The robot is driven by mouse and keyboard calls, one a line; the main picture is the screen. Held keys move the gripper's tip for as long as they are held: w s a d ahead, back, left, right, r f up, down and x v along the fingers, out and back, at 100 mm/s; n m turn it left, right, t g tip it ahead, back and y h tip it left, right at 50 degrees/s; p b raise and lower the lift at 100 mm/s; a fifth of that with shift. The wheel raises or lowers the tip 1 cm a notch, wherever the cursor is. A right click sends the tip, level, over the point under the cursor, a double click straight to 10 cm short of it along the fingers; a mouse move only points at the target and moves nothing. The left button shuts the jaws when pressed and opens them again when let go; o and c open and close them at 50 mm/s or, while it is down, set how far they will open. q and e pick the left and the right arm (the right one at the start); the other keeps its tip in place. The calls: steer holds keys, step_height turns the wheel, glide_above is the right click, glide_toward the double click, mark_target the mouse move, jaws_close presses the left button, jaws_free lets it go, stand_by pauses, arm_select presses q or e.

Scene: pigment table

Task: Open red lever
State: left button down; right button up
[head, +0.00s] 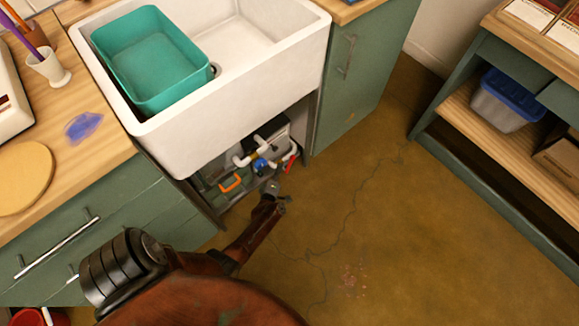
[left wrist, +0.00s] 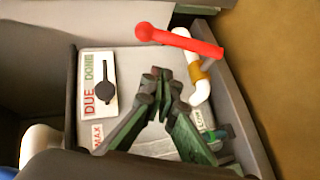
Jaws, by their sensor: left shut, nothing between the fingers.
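The red lever (head: 290,162) shows small in the head view, at the right side of the open space under the sink. In the left wrist view the red lever (left wrist: 185,41) is a long bar with a rounded end, running slightly downward to the right beside a white pipe with a brass collar. My left gripper (head: 273,187) is in front of the open space. In the wrist view my left gripper (left wrist: 160,78) is shut and empty, below the lever in the picture and apparently apart from it. My right gripper is in neither view.
Under the sink (head: 215,125) are white pipes (head: 241,160), a blue valve part (head: 261,164) and an orange handle (head: 230,183). A white panel (left wrist: 98,90) marked DUE and DONE bears a black pointer. Cabinet sides bound the space; the floor (head: 400,230) is clear.

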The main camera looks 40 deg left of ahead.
arm_select(q)
steer(key=shift+w+d+f+b, duration=0.2)
steer(key=shift+w, duration=0.3)
steer(key=shift+w+d+f+b, duration=0.2)
steer(key=shift+w+d+b, duration=0.05)
steer(key=shift+w, duration=0.25)
steer(key=shift+w+d+f+b, duration=0.2)
steer(key=shift+w, duration=0.3)
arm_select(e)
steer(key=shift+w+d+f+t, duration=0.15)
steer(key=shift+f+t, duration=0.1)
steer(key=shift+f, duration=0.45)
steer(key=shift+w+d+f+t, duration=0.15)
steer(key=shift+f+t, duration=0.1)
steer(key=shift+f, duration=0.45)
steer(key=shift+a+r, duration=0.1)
